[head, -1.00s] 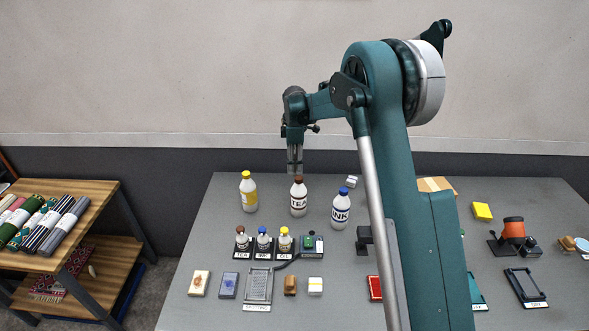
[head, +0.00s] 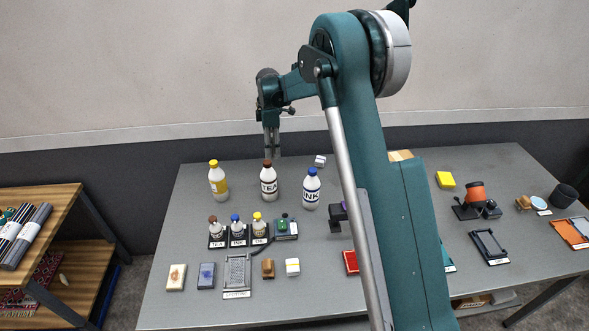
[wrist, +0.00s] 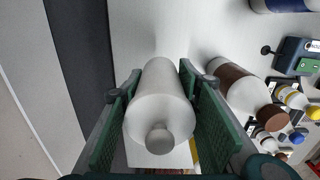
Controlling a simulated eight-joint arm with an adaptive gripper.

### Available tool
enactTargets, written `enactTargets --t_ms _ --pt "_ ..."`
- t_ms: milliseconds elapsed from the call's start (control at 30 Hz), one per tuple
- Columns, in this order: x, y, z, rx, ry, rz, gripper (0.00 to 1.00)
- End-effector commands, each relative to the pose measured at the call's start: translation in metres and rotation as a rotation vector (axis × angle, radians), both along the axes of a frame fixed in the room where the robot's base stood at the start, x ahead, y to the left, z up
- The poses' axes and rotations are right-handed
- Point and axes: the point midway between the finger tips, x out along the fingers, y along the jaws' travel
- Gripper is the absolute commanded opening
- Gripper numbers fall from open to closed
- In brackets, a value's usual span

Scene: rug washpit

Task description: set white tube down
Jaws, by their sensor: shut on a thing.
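The white tube (wrist: 160,95), a pale bottle-like body with a rounded grey cap, lies between the two green-padded fingers of my gripper (wrist: 158,105) in the wrist view. The fingers are shut on its sides. In the head view my gripper (head: 272,145) points down at the back of the table, just behind the TEA bottle. The tube is hard to make out there, and whether its base touches the table cannot be told.
The brown-capped TEA bottle (head: 268,184) stands close to my gripper, between the yellow-capped bottle (head: 218,181) and the INK bottle (head: 311,189). A small white block (head: 320,161) lies to the right. The grey table (head: 200,235) has bare room at its left.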

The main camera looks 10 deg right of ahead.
Motion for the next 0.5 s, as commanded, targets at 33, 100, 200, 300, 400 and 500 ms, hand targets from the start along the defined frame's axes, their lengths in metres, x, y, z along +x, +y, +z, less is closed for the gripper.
enactTargets --t_ms 33,100,200,300,400,500 --pt "0.001 -0.014 0.001 0.000 0.000 -0.015 0.14" --pt "0.001 -0.032 0.002 0.000 0.000 -0.035 0.14" --pt "0.001 -0.057 0.002 0.000 0.000 -0.063 0.14" --pt "-0.001 -0.081 0.003 0.000 0.000 -0.089 0.14" --pt "-0.002 -0.099 0.003 0.000 0.000 -0.110 0.14" --pt "-0.002 -0.110 0.003 0.000 0.000 -0.123 0.14"
